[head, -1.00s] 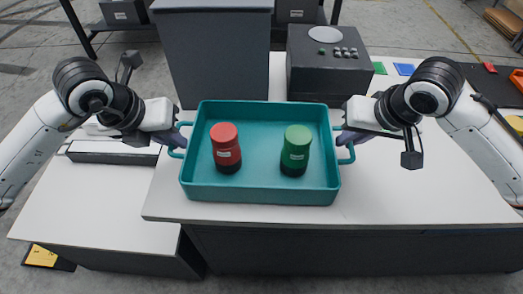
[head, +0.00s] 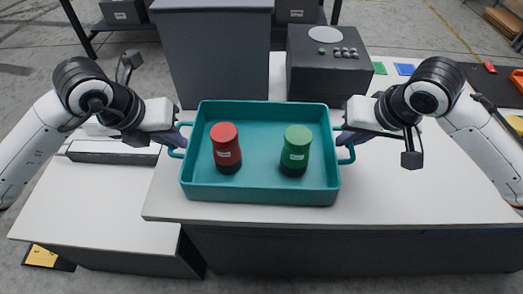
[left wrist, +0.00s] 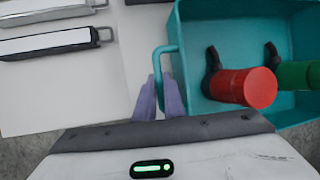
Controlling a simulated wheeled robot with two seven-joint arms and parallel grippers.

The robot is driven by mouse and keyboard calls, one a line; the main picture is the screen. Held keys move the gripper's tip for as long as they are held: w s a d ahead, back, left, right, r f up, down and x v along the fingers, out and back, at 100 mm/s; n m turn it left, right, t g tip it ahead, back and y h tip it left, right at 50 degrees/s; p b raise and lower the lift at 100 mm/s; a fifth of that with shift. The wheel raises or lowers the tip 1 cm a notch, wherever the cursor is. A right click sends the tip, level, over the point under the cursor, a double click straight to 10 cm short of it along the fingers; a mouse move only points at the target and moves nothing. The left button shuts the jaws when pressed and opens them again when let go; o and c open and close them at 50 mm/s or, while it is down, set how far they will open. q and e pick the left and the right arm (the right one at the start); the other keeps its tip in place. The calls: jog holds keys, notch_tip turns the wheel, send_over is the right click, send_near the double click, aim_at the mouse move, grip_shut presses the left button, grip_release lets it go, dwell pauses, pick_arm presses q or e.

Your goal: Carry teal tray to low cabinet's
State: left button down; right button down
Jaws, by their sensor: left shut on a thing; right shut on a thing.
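The teal tray (head: 262,193) is level over the front of the white worktop; I cannot tell whether it touches it. A red jar (head: 226,148) and a green jar (head: 295,150) stand upright inside, and both also show in the left wrist view, red (left wrist: 243,88) and green (left wrist: 298,75). My left gripper (head: 181,138) is shut on the tray's left handle, which shows in the left wrist view (left wrist: 157,62) at the fingers (left wrist: 160,90). My right gripper (head: 345,138) is shut on the right handle. The low cabinet cannot be told for certain.
A lower white surface (head: 90,208) lies left of the worktop (head: 430,200), with a grey lidded box (head: 112,152) at its back. A tall grey cabinet (head: 218,60) and a dark box with knobs (head: 328,75) stand behind the tray. The worktop is clear at right.

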pick_arm(q)
jog(key=shift+w+r, duration=0.1)
jog(key=shift+r, duration=0.2)
pick_arm(e)
jog(key=shift+w+r, duration=0.1)
jog(key=shift+r, duration=0.15)
